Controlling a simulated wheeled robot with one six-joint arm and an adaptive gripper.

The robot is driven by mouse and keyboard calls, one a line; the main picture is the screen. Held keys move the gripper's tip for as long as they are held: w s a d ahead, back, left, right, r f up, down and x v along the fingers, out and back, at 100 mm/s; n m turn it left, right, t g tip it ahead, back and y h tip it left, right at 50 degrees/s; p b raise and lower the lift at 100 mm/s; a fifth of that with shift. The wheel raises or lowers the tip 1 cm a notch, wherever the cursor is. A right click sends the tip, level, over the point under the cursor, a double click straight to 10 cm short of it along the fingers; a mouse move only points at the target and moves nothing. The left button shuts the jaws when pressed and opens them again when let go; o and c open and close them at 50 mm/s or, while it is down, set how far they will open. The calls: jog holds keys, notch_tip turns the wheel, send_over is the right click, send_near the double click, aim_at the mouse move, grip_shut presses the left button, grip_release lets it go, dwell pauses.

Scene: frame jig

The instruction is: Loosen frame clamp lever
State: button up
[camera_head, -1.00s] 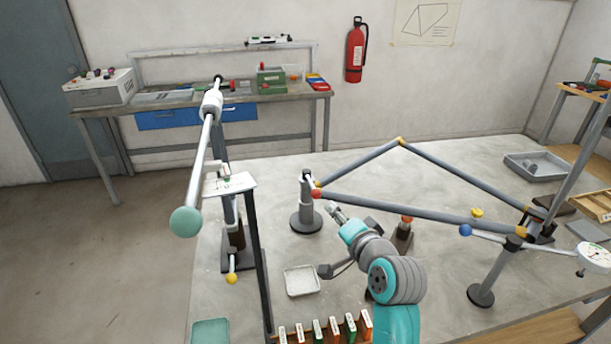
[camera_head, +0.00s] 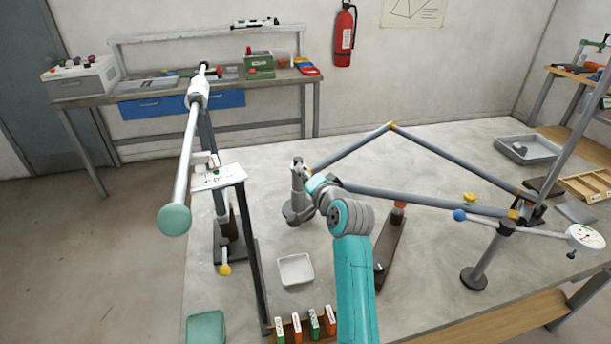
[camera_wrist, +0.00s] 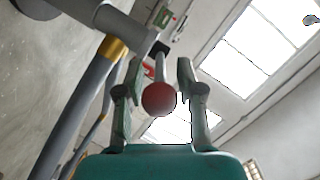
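The bicycle-like frame of grey tubes with brass joints (camera_head: 430,202) stands over the table, its left end at a grey clamp post (camera_head: 297,208). The clamp lever, a thin pale rod with a red ball knob, shows in the wrist view, with the knob (camera_wrist: 158,99) and the rod (camera_wrist: 160,68). My gripper (camera_head: 306,176) is at the post in the head view, where the knob is hidden. In the wrist view my gripper (camera_wrist: 159,85) is open, one finger on each side of the knob, with narrow gaps visible.
A frame tube with a brass collar (camera_wrist: 115,47) runs close to my left finger in the wrist view. A white dish (camera_head: 295,270) and several labelled upright blocks (camera_head: 297,328) are nearby. A rod with a yellow ball (camera_head: 225,269) stands left.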

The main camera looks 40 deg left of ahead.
jog(key=shift+w+a, duration=0.1)
jog(key=shift+a, duration=0.05)
grip_shut()
jog(key=shift+a, duration=0.1)
jog(key=shift+s+a+f+m+t+h, duration=0.1)
jog(key=shift+s+a+m+t+h, duration=0.3)
jog(key=shift+m+t+h, duration=0.3)
jog(key=shift+s+a+r+m+t+h, duration=0.1)
jog(key=shift+s+a+m+t+h, duration=0.2)
jog(key=shift+m+t+h, duration=0.4)
jog(key=shift+s+a+f+m+t+h, duration=0.1)
jog(key=shift+s+a+m+t+h, duration=0.3)
jog(key=shift+m+t+h, duration=0.3)
jog(key=shift+w, duration=0.1)
